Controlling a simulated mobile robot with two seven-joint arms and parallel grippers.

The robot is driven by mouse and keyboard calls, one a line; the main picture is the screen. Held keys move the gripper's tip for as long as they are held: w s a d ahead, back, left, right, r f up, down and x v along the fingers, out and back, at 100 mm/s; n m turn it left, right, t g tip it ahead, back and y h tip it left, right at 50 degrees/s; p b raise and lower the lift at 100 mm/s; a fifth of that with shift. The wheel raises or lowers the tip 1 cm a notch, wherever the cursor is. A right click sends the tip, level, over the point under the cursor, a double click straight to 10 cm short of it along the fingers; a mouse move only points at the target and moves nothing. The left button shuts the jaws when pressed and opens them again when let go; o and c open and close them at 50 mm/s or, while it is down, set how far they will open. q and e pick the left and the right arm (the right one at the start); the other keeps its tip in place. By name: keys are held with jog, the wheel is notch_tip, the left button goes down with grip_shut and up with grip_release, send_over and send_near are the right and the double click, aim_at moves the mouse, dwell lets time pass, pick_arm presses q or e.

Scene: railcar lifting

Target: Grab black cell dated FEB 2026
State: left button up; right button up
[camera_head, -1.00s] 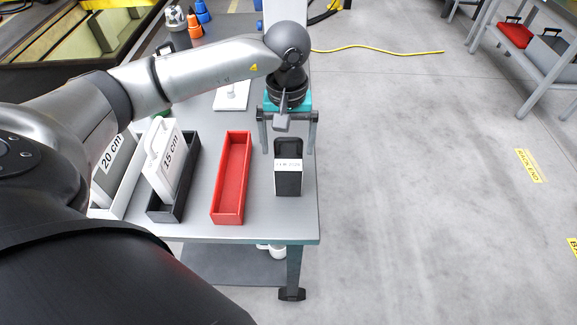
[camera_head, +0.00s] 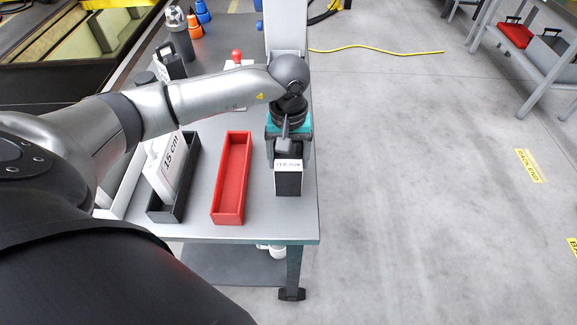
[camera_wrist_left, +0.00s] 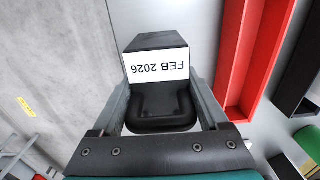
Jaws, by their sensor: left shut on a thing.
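The black cell (camera_head: 288,183) with a white FEB 2026 label stands upright on the table near its right front edge. It also shows in the left wrist view (camera_wrist_left: 152,44), with the label upside down and its black handle toward me. My left gripper (camera_head: 289,152) is over the top of the cell. In the left wrist view its two fingers (camera_wrist_left: 163,115) are on either side of the cell's handle, shut on it. The fingertips are partly hidden behind the cell. My right gripper is not in view.
An empty red tray (camera_head: 231,180) stands just left of the cell. Left of it a dark tray (camera_head: 172,212) holds a white 15 cm piece (camera_head: 166,168). A black handled object (camera_head: 171,62) and bottles stand farther back. Open floor lies to the right.

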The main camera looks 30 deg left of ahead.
pick_arm(q)
grip_shut()
jog(key=shift+w+r, duration=0.15)
dwell(0.4)
